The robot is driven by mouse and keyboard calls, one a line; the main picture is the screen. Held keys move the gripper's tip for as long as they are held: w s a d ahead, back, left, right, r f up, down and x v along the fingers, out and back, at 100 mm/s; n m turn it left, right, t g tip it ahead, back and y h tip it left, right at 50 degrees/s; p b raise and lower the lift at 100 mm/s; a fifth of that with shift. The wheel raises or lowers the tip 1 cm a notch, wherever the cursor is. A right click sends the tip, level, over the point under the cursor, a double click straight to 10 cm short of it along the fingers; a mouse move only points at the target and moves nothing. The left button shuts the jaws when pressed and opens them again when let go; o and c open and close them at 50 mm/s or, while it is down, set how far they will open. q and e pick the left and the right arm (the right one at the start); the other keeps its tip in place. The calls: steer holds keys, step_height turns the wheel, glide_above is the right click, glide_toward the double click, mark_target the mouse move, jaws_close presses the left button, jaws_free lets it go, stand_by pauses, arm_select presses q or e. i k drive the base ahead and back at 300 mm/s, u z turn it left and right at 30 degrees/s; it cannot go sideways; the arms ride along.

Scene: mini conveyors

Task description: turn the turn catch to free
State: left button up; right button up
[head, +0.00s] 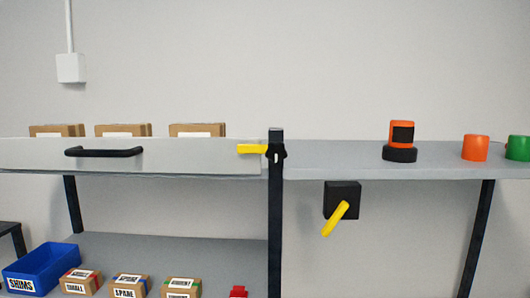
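The turn catch (252,149) looks like a short yellow bar. It lies level, reaching left from the dark upright post (275,220) across the right end of a long grey panel (190,159). A black pivot piece (276,152) on the post is at its right end. The panel has a black bar handle (104,152) near its left part. Neither of my grippers is in view.
Boxes (123,130) stand behind the panel. A black box with a slanted yellow lever (336,218) hangs under the right shelf (340,160). An orange-black device (401,140) and orange and green cups stand on that shelf. A blue bin (42,268) and labelled boxes sit below.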

mark_target(276, 151)
steer(key=z, duration=1.65)
steer(key=k, duration=0.85)
steer(key=u, duration=1.6)
steer(key=i, duration=0.5)
